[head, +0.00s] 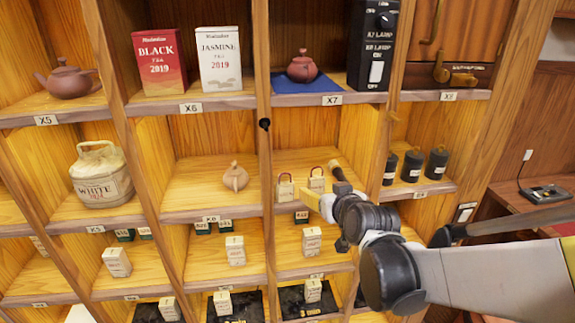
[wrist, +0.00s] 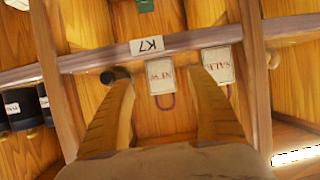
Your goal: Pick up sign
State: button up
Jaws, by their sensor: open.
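Two small cream signs with dark red loops stand in a shelf compartment. The one reading NEW (wrist: 161,76) is the right one in the head view (head: 317,184). The one reading SALE (wrist: 217,66) is the left one in the head view (head: 285,190). My gripper (wrist: 161,82) is open, its two tan fingers spread with the NEW sign between their tips in the picture. SALE lies just beyond the right finger. In the head view my gripper (head: 320,204) is in front of the compartment, partly hidden by my wrist. I see no contact with either sign.
A dark round-ended object (wrist: 113,75) lies beside NEW, partly behind the left finger. Wooden dividers (wrist: 256,80) bound the compartment, and a K7 label (wrist: 147,45) is on its shelf edge. Black canisters (head: 411,166) stand in the compartment to the right, and a small teapot (head: 235,178) to the left.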

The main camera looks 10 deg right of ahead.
aim_at(317, 189)
jog(key=x, duration=0.5)
jog(key=shift+w+f, duration=0.1)
jog(key=c, duration=1.3)
